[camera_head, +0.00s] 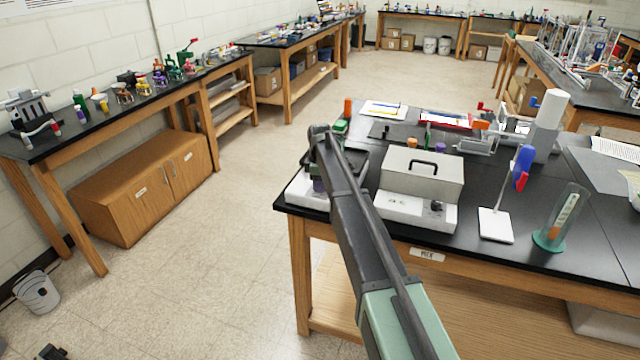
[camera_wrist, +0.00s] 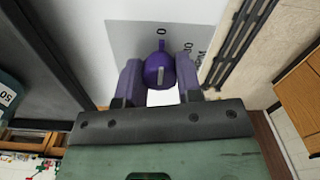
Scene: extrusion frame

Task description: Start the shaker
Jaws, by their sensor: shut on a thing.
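The shaker (camera_head: 303,190) is a white box with a dark top, at the left front corner of the near black bench. My arm covers part of it in the head view. In the wrist view its grey front panel (camera_wrist: 122,38) carries a purple knob (camera_wrist: 158,72) with a pale pointer line, which points towards the printed "0". Another marking, partly hidden, ends in "RPM" at the right. My gripper (camera_wrist: 159,62) is shut on the knob, with one purple finger on each side. In the head view the grip itself is mostly hidden.
A white-grey box with a black handle (camera_head: 418,172) stands close to the right of the shaker.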

